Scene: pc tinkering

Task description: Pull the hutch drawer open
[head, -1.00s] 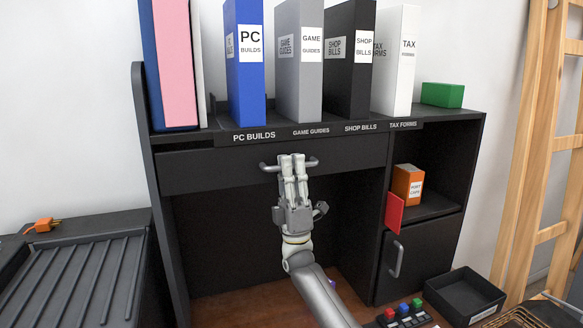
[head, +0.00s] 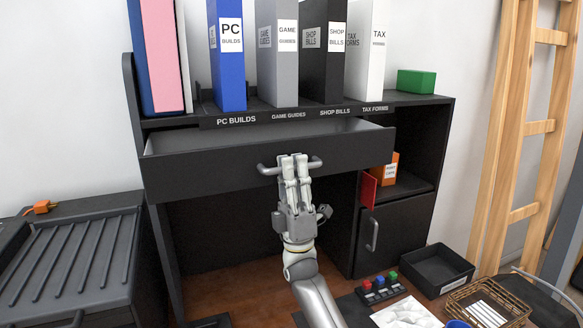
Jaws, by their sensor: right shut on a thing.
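The black hutch drawer (head: 215,175) is out of the hutch (head: 415,150), and its light interior shows along the top. Its grey bar handle (head: 316,162) is at the middle of the front. My right gripper (head: 293,162) is shut on the handle, with its fingers pointing up and away from me. The fingers hide the middle of the handle. My left gripper is not in view.
Labelled binders (head: 275,55) stand on the hutch top beside a green box (head: 416,81). An orange box (head: 386,172) and a red card (head: 368,191) are in the right shelf. A black tray (head: 437,270) and a wire basket (head: 490,305) are at the lower right.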

